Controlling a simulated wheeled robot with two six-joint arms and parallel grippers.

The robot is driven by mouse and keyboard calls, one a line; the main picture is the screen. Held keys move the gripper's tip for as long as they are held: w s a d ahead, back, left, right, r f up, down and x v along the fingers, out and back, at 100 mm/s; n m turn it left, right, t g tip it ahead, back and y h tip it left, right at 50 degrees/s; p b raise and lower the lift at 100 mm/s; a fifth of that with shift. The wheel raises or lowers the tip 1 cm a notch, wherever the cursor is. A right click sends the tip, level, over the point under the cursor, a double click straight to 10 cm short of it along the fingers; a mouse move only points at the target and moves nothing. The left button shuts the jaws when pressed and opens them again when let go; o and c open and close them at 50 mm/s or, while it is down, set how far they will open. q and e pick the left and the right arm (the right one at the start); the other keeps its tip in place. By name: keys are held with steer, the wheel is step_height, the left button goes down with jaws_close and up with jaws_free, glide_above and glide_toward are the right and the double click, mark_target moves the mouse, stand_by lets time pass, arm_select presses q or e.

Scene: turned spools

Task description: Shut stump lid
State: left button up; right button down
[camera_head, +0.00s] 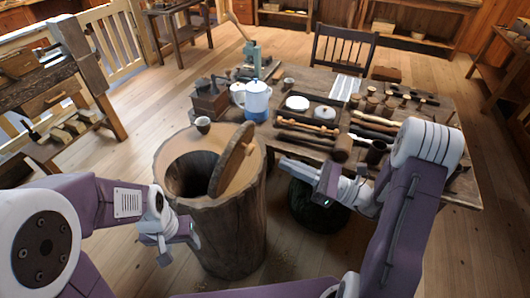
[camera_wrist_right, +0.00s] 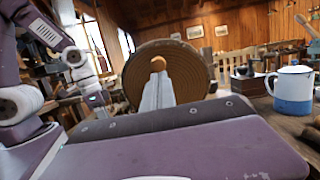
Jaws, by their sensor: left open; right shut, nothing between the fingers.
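The hollow tree stump (camera_head: 232,235) stands left of the table with its dark opening showing. Its round wooden lid (camera_head: 230,162) is open, standing steeply tilted at the right side of the opening. The lid's face with a round knob (camera_head: 248,148) is turned to the right, and the lid fills the middle of the right wrist view (camera_wrist_right: 190,75). My right gripper (camera_head: 286,163) is shut and empty, to the right of the lid and pointing at its knob side; a gap shows between them in the head view. My left gripper (camera_head: 168,252) is open and empty, in front of the stump's left side.
The table (camera_head: 285,83) at right holds a grinder (camera_head: 210,100), a blue-white mug (camera_head: 257,98), plates and several turned wooden pieces. A dark round object (camera_head: 318,207) sits below the table's front edge.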

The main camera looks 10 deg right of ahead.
steer(key=x, duration=0.7)
steer(key=shift+p, duration=0.35)
